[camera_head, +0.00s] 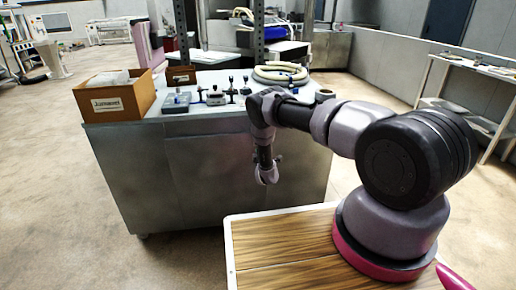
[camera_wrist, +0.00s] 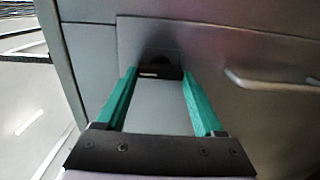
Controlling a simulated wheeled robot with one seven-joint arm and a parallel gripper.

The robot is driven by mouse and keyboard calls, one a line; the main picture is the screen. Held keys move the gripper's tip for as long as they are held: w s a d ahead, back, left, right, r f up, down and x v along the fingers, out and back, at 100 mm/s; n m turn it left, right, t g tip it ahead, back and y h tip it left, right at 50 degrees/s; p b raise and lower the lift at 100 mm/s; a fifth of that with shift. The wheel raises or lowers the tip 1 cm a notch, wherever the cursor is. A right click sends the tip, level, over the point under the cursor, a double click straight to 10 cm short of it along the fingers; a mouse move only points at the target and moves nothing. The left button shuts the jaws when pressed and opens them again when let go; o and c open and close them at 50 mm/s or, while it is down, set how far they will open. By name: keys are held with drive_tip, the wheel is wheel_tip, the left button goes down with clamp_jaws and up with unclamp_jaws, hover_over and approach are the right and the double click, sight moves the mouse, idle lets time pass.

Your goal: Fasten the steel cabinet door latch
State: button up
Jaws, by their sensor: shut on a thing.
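The steel cabinet (camera_head: 185,175) stands ahead of me, its grey front facing me. My arm reaches down in front of it, and my gripper's fingers cannot be made out in the head view. In the wrist view, my gripper (camera_wrist: 160,74) has two green fingers pointing at the cabinet door (camera_wrist: 225,60). Their tips are at the sides of a small dark latch (camera_wrist: 160,58) on the door face and are shut on it. The latch's exact turn is hard to tell, as it is dark and partly between the fingertips.
A silver bar handle (camera_wrist: 270,80) sticks out of the door right of the latch. On the cabinet top are a cardboard box (camera_head: 115,97), several small tools and a coiled hose (camera_head: 280,72). A wood-topped surface (camera_head: 285,240) is below my arm. Open floor (camera_head: 50,190) lies left.

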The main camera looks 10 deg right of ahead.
idle(0.5)
drive_tip(key=o, duration=1.4)
drive_tip(key=shift+s, duration=0.15)
drive_tip(key=s, duration=1)
drive_tip(key=shift+s, duration=0.3)
